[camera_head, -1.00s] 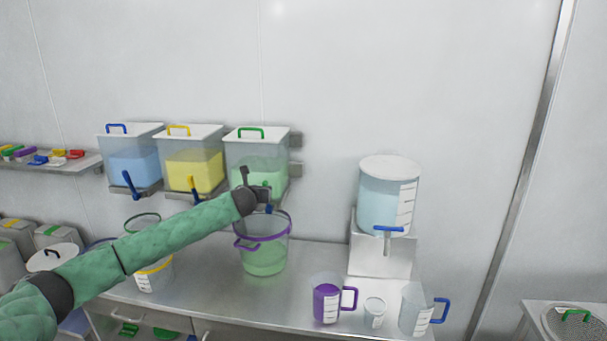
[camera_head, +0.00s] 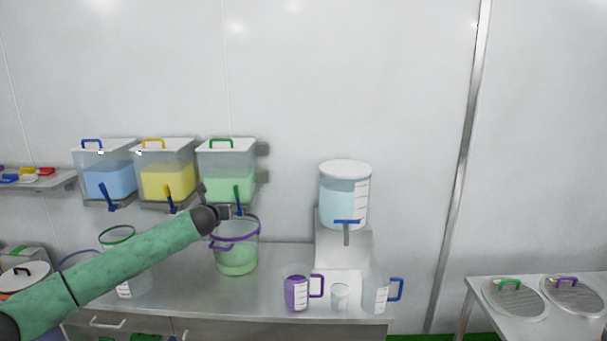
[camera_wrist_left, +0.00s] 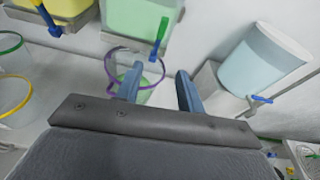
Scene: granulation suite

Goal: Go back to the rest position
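My left arm comes in from the left in the head view, and its gripper (camera_head: 232,211) is near the green hopper (camera_head: 228,174) and the purple-rimmed bucket (camera_head: 238,250). In the left wrist view the left gripper's two blue-grey fingers (camera_wrist_left: 157,92) stand apart with nothing between them. Beyond them the purple-rimmed bucket (camera_wrist_left: 143,96) holds green material, under the hopper's green valve handle (camera_wrist_left: 159,34). My right gripper is in neither view.
Blue (camera_head: 106,178) and yellow (camera_head: 167,180) hoppers hang at left. A table (camera_head: 480,300) with sieves stands at right.

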